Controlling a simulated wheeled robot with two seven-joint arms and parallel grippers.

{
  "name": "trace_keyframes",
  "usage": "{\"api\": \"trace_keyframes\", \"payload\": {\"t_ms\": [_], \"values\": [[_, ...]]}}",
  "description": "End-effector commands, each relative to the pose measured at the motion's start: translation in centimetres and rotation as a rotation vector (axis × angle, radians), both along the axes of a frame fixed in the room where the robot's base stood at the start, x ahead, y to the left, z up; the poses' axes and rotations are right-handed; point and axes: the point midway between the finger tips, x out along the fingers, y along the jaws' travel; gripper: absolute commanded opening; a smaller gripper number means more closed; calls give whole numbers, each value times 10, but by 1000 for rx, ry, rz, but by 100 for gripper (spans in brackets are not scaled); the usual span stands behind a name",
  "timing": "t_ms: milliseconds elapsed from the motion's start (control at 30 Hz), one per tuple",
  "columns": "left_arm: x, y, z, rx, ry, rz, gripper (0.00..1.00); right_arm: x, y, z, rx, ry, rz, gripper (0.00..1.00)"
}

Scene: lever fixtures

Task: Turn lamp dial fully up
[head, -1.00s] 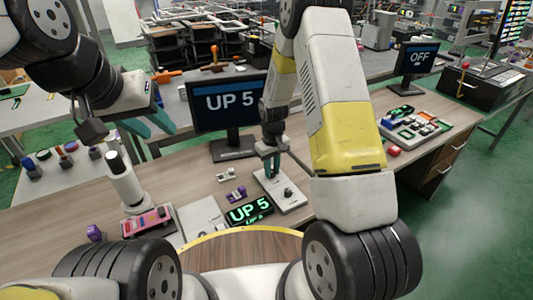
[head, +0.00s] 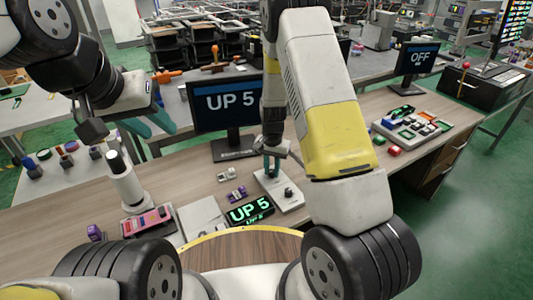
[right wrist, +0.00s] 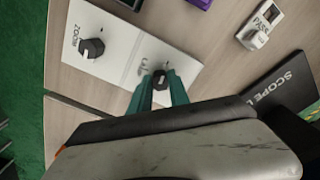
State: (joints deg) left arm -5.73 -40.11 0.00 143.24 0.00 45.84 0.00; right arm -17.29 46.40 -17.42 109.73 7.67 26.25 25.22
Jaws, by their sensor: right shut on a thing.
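A white plate (head: 291,204) on the desk carries two dark knobs. My right gripper (head: 272,167) points down at the far knob. In the right wrist view its teal fingers are shut around this dial (right wrist: 160,77), which has a pale pointer mark. The print beside it is too small and partly covered to read. The other knob (head: 289,193), free of the gripper, has a label like "ZOOM" in the right wrist view (right wrist: 91,48). My left gripper (head: 147,125) is open and empty above the desk's left part, away from the plate.
A monitor (head: 230,103) behind the plate and a small green-lettered display (head: 249,211) in front both read "UP 5". A second monitor (head: 417,58) reads "OFF". A purple switch (head: 237,194) stands left of the plate. A white post (head: 121,180) stands further left.

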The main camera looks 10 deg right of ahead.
Motion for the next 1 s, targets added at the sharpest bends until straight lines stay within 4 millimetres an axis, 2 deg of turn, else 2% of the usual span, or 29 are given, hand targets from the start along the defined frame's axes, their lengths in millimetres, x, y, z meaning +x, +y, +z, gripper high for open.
{"api": "trace_keyframes", "payload": {"t_ms": [400,933,967,1000], "values": [[0,0,0,0,0,0,36,2,0,1,1,-5,-178,0],[0,0,0,0,0,0,36,2,0,1,1,-5,-202,0],[0,0,0,0,0,0,36,2,0,1,1,-5,-201,26],[0,0,0,0,0,0,36,2,0,1,1,-5,-201,34]]}}
